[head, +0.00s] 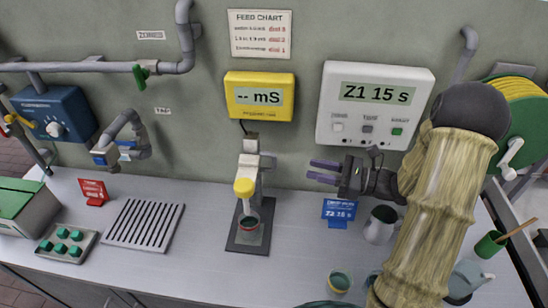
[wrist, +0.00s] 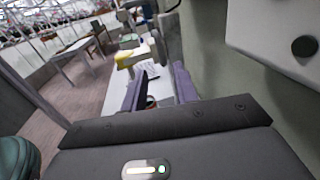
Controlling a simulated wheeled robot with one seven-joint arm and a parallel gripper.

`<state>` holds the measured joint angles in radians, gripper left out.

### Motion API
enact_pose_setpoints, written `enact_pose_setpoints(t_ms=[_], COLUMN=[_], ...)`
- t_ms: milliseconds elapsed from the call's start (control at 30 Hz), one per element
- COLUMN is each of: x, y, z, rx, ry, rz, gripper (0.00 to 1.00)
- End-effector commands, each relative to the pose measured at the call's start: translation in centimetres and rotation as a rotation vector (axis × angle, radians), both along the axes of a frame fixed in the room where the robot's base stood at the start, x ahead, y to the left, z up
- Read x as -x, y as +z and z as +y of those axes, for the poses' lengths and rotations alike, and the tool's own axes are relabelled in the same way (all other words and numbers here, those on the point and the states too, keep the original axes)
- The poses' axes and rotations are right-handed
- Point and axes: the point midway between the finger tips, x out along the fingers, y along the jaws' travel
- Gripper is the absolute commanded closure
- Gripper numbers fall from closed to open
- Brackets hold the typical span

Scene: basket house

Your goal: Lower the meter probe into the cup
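The meter probe stand (head: 248,165) is a grey post on a dark base, with a yellow-topped probe (head: 244,187) above a cup (head: 249,222). The cup sits on the base and has a dark inside and a reddish rim. The probe's lower end is too small to tell whether it is inside the cup. The yellow meter (head: 259,95) on the wall reads "-- mS". My gripper (head: 312,171) is open and empty, to the right of the stand and apart from it, fingers pointing left. In the wrist view the yellow probe top (wrist: 130,58) shows beyond the fingers (wrist: 158,82).
A white timer (head: 375,105) reading "Z1 15 s" hangs above my gripper. A blue card (head: 339,211), a grey jug (head: 380,224) and a small cup (head: 340,282) stand below and right. A drain rack (head: 143,223) lies left.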

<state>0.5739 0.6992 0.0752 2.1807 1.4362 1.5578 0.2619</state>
Motion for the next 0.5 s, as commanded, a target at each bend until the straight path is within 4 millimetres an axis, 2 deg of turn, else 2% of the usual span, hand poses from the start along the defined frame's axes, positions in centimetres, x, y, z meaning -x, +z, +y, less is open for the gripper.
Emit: enact_pose_setpoints(t_ms=[33, 500], x=[-0.2, -3.4], y=[0.2, 0.2], z=[1.0, 8.6], rx=[-0.002, -0.001], ry=[0.005, 0.005], rz=[0.002, 0.002], gripper=[0.7, 0.7])
